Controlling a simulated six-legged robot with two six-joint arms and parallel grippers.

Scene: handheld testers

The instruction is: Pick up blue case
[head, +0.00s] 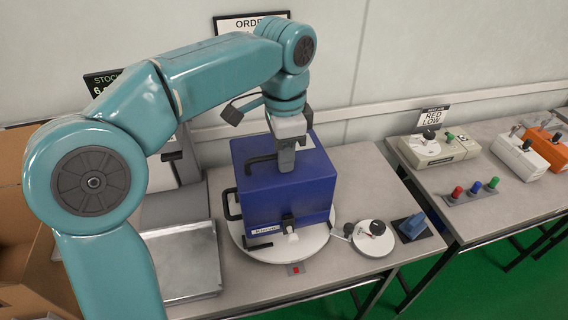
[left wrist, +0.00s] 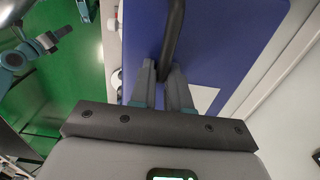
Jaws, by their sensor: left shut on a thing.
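The blue case (head: 290,195) is a boxy case standing on a round white turntable (head: 312,250) on the bench. It has black handles on its top and side, and a small label and a latch on its front. My left gripper (head: 287,165) comes down from above onto the case's top. In the left wrist view, the fingers of my left gripper (left wrist: 165,85) are shut on the black top handle (left wrist: 174,28), with the blue top (left wrist: 225,45) behind. The case looks upright; I cannot tell whether it is clear of the turntable. My right gripper does not show clearly.
A grey metal plate (head: 183,258) lies left of the turntable, with a cardboard box (head: 22,235) further left. A round white dial device (head: 372,238) and a blue connector (head: 412,226) sit to the right. The second bench holds several testers, including an orange one (head: 548,146).

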